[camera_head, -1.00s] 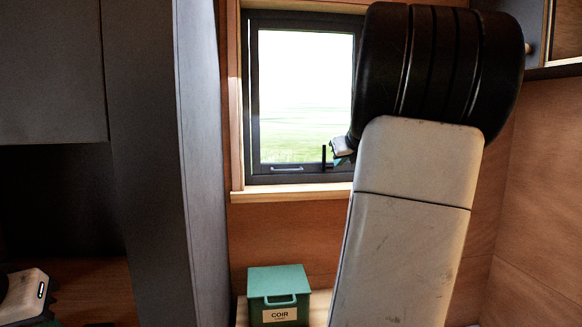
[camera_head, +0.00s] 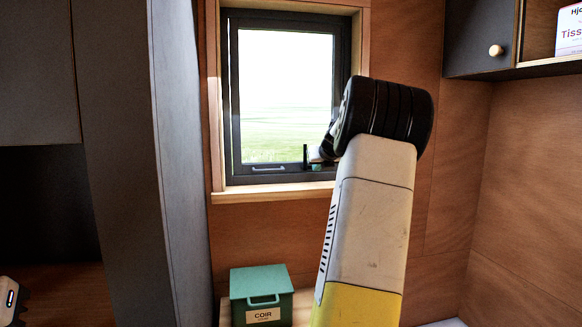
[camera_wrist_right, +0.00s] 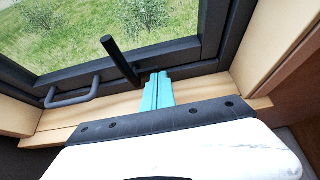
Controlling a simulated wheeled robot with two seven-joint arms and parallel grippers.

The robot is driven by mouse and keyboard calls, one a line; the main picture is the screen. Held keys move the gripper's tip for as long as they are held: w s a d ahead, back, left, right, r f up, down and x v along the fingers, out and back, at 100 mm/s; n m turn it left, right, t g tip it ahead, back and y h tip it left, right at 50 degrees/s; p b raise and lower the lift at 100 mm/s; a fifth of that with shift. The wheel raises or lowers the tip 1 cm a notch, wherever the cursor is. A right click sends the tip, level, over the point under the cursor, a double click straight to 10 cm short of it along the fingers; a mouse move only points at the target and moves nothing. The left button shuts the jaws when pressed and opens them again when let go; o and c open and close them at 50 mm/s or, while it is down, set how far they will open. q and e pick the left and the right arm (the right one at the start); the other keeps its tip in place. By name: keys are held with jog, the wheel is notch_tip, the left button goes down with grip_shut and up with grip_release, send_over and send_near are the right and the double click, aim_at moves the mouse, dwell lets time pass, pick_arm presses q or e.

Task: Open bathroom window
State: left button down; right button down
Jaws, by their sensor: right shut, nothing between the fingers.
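The bathroom window (camera_head: 229,120) has a dark frame and clear glass, set in a wooden surround. I cannot tell whether its sash stands slightly off the frame. A dark upright lever (camera_wrist_right: 118,60) rises from the bottom rail, and it also shows in the head view (camera_head: 305,155). A grey bar handle (camera_wrist_right: 73,95) is left of it on the rail. My right gripper (camera_wrist_right: 160,76) has its teal fingers shut together and empty, just right of the lever's base; contact is unclear. In the head view its arm partly hides it. Part of my left gripper (camera_head: 10,298) shows at the left edge.
A wooden sill (camera_wrist_right: 110,106) runs under the window. A green box labelled COIR (camera_head: 262,290) stands below. A tall grey panel (camera_head: 180,170) is close on the left. A dark cabinet (camera_head: 480,50) hangs at upper right.

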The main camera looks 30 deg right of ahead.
jog(key=shift+w+d, duration=0.1)
jog(key=shift+w, duration=0.2)
jog(key=w+d+t, duration=0.1)
jog(key=w+d, duration=0.1)
jog(key=w, duration=0.5)
jog(key=w+d+t+h, duration=0.1)
jog(key=w+d+t, duration=0.1)
jog(key=w, duration=0.6)
jog(key=shift+d+t, duration=0.3)
jog(key=shift+d, duration=0.05)
jog(key=shift+f, duration=0.1)
